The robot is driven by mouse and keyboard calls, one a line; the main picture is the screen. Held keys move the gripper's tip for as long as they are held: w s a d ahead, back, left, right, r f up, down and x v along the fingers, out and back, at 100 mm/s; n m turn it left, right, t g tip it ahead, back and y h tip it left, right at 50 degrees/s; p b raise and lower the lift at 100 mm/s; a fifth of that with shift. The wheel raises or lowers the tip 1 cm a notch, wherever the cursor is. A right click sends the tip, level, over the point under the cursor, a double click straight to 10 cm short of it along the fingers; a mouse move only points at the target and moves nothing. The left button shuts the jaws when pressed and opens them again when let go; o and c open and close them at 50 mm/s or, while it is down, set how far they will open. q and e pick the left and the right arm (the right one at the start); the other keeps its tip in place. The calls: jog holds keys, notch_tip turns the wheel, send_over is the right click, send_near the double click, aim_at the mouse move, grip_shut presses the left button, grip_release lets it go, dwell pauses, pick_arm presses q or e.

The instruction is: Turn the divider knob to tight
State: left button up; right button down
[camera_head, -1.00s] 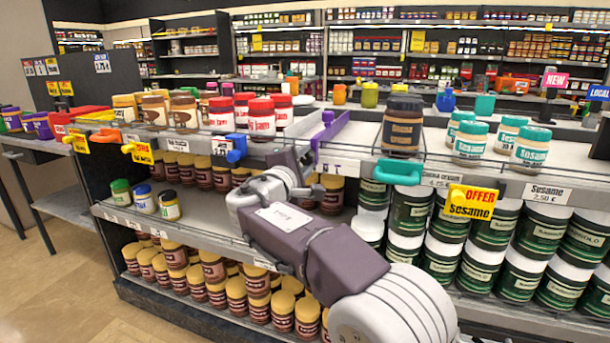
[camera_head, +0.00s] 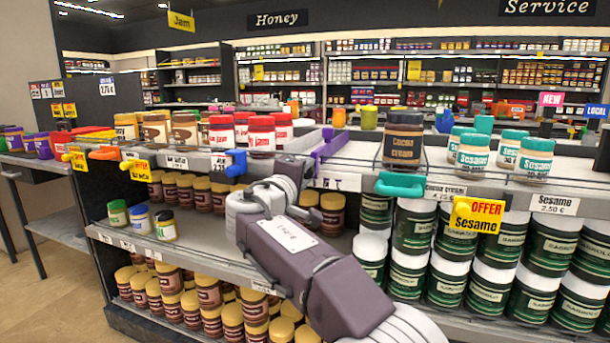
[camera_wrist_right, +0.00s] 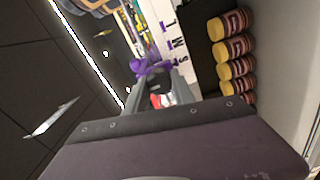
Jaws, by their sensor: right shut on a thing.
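The purple divider (camera_head: 328,150) stands on the upper shelf between the red-lidded jam jars and the cocoa cream jar. Its purple knob is at the shelf's front edge and shows in the right wrist view (camera_wrist_right: 148,66). My right gripper (camera_wrist_right: 160,92) is shut on this knob; in the head view its tip (camera_head: 303,168) is at the shelf edge, partly hidden by my wrist. A pale strip (camera_wrist_right: 178,45) beside the knob carries letters that look like L, M and S. I cannot tell which mark the knob points to. My left gripper is not in view.
Other handles stick out from the edge: blue (camera_head: 236,163), green (camera_head: 400,184) and orange (camera_head: 103,153). A cocoa cream jar (camera_head: 404,138) stands right of the divider, jam jars (camera_head: 262,134) left. Dark green jars (camera_head: 460,250) fill the space below. Floor is clear at lower left.

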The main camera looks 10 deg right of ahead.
jog(key=c, duration=1.1)
grip_release()
jog(key=shift+o, duration=0.2)
jog(key=v, duration=0.9)
jog(key=shift+p, duration=0.45)
